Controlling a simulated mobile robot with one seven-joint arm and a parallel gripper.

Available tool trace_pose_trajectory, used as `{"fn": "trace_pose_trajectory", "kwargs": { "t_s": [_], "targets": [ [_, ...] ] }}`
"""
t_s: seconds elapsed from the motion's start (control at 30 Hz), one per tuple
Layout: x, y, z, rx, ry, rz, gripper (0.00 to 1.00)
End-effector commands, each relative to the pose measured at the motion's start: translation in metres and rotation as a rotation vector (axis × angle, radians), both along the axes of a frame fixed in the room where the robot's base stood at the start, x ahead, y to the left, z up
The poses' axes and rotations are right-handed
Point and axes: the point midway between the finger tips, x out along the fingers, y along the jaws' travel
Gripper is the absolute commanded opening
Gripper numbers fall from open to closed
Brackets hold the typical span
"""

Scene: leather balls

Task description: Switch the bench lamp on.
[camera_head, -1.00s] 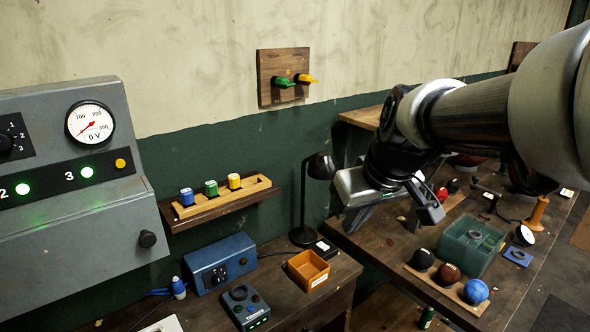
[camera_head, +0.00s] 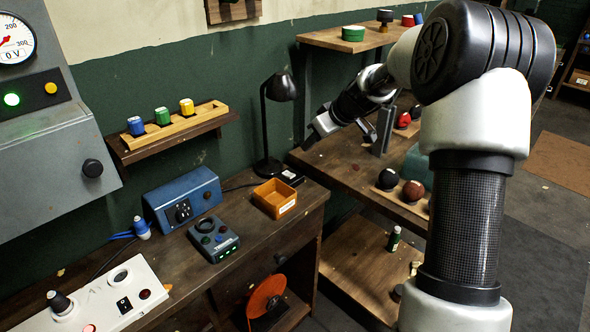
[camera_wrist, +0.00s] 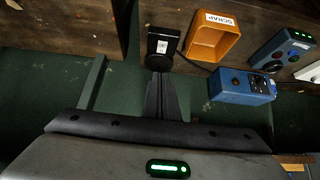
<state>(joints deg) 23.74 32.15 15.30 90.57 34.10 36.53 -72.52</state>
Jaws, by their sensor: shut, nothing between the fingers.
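The bench lamp (camera_head: 281,88) is black, with a bent-over shade and a round base, at the back of the bench by the green wall. No glow shows at its shade. My gripper (camera_head: 309,142) is shut and empty, above the bench and to the right of the lamp. In the wrist view my fingers (camera_wrist: 161,76) point toward the black box and overlap its near side in the picture; whether they touch cannot be told.
An orange box marked SCRAP (camera_head: 274,197) stands beside the black box. A blue unit (camera_head: 183,199) and a dark button box (camera_head: 213,238) are farther left. Balls (camera_head: 413,191) lie on the right table.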

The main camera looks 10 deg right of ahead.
Motion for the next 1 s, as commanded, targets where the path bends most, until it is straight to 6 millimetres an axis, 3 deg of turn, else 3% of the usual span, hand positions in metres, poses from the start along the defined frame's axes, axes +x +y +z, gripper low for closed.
{"fn": "trace_pose_trajectory", "kwargs": {
  "t_s": [0.33,0.77,1.0],
  "targets": [
    [0.006,0.006,-0.010,0.000,0.003,0.001,0.00],
    [0.049,0.038,-0.079,0.001,0.004,0.001,0.00],
    [0.046,0.034,-0.111,0.000,0.004,-0.002,0.00]
  ]
}}
